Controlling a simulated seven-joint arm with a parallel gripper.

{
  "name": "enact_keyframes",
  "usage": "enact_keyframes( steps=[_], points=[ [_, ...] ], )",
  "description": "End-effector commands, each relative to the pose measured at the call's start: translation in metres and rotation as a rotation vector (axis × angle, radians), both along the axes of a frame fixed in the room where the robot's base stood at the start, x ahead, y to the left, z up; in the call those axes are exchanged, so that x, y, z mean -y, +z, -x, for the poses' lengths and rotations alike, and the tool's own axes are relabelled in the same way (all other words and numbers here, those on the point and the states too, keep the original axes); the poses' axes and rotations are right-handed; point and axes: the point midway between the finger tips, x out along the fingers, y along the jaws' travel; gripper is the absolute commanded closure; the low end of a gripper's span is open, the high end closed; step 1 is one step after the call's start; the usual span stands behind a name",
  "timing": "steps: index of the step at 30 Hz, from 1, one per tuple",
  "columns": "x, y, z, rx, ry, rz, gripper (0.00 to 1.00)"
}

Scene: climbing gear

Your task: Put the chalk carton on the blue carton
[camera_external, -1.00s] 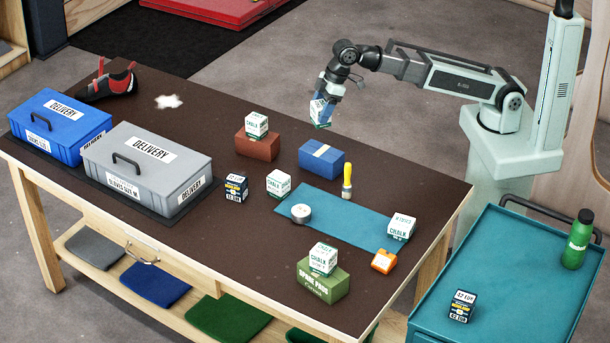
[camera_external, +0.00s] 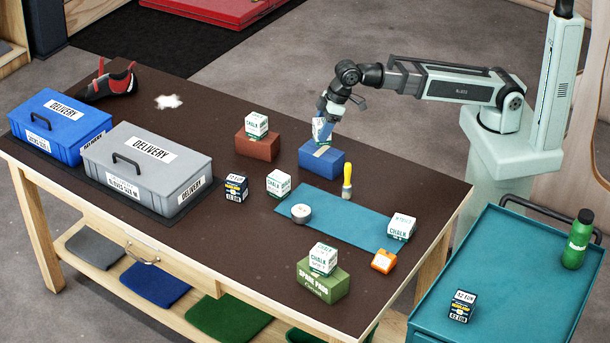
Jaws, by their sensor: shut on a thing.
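My gripper (camera_external: 325,118) is shut on a white chalk carton (camera_external: 320,130) with blue and green print. My fingers cover part of the held carton.
Nearby, a chalk carton (camera_external: 257,124) sits on a brown carton (camera_external: 257,146). Others are on the table (camera_external: 278,183), on the blue mat's (camera_external: 345,212) right end (camera_external: 401,227), and on a green carton (camera_external: 323,259). A yellow-handled tool (camera_external: 347,180) stands close by.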

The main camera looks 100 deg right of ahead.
Motion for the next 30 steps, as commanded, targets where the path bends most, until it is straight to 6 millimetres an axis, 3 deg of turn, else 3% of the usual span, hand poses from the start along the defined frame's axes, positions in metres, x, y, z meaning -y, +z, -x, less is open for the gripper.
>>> enact_keyframes(
  steps=[9, 23, 24, 30],
  points=[
    [0.000, -0.033, 0.001, -0.001, 0.000, 0.000, 0.70],
    [0.000, -0.039, 0.000, -0.001, 0.000, 0.000, 0.70],
    [0.000, -0.038, 0.000, -0.001, 0.000, 0.000, 0.32],
    [0.000, -0.038, 0.000, -0.001, 0.000, 0.000, 0.13]
  ],
)
